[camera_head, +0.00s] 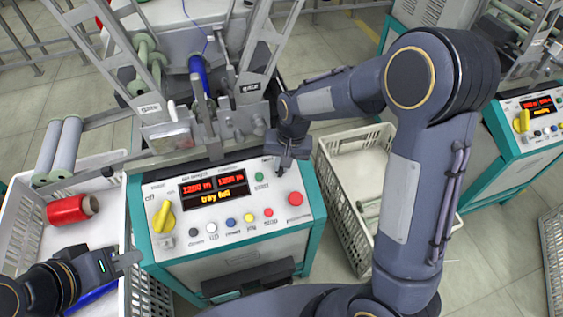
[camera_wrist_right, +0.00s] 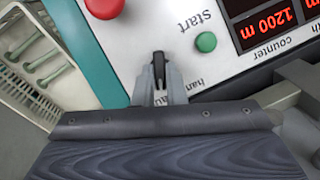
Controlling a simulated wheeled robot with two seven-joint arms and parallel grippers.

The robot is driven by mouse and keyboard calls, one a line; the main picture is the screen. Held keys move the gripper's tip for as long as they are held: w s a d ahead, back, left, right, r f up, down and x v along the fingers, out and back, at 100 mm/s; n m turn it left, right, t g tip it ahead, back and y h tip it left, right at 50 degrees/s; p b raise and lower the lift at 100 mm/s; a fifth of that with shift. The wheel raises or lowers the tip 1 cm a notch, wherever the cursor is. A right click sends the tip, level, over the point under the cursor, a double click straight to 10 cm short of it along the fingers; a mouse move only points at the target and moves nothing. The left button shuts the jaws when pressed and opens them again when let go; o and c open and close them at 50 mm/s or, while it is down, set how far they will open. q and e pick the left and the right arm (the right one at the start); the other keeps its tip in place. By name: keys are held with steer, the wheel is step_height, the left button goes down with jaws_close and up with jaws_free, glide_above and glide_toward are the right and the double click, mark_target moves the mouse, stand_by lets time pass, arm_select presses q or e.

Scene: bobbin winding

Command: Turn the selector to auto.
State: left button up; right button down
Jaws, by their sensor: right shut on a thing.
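The control panel (camera_head: 180,240) is a white sloped face with a teal frame, in the middle of the head view. The selector's small black knob (camera_wrist_right: 158,66) shows in the right wrist view, beside a partly covered label starting "han". My right gripper (camera_wrist_right: 161,88) is shut on the selector, with a finger on each side of it. In the head view my right gripper (camera_head: 285,168) is at the panel's upper right and hides the selector. My left gripper (camera_head: 128,262) is left of the panel, away from it; its jaw opening is unclear.
A white crate (camera_head: 112,172) with a red bobbin (camera_head: 72,210) stands left; a pale crate (camera_head: 345,205) stands right.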

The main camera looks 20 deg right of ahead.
mark_target(289, 175)
steer(key=shift+m+y, duration=0.3)
steer(key=shift+m, duration=0.3)
steer(key=c, duration=1.5)
jaws_free()
steer(key=shift+r, duration=0.1)
steer(key=p+v, duration=0.1)
steer(key=v, duration=0.6)
steer(key=shift+s+d+r, duration=0.15)
steer(key=shift+d+r, duration=0.05)
steer(key=shift+r, duration=0.1)
